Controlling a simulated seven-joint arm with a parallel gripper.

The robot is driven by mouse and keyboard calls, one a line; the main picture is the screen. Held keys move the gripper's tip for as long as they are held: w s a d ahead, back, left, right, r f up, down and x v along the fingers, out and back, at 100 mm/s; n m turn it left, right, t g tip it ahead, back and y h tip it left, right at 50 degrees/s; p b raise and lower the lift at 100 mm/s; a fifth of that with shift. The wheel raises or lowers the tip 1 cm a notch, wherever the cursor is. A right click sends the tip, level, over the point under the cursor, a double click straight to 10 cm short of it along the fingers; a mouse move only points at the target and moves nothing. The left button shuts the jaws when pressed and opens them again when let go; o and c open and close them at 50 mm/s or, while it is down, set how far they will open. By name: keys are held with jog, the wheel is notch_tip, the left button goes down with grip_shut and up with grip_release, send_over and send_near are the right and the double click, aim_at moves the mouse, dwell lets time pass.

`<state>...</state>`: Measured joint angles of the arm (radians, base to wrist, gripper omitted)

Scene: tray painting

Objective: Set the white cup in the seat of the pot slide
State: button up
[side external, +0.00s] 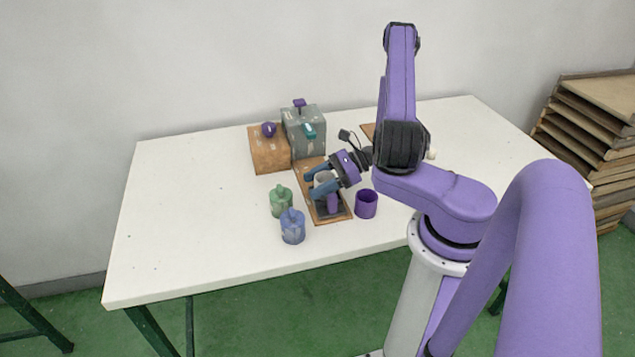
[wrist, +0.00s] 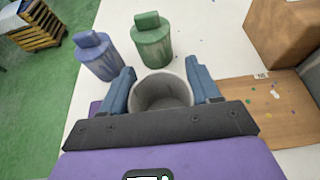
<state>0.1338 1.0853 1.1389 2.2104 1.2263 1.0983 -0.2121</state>
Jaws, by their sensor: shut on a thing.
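The white cup (wrist: 160,94) is between the two blue fingers of my gripper (wrist: 162,88), which is shut on it. In the wrist view the cup's open mouth faces the camera. In the side view the cup (side external: 323,178) shows partly behind the fingers of my gripper (side external: 312,184). My gripper hides part of the slide.
A green lidded pot (side external: 281,202) and a blue lidded pot (side external: 292,228) stand left of the slide. A purple cup (side external: 366,204) stands right of it. The table's left side is clear.

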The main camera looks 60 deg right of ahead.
jog(key=shift+f, duration=0.1)
jog(key=o, duration=0.8)
jog(key=shift+o, duration=0.2)
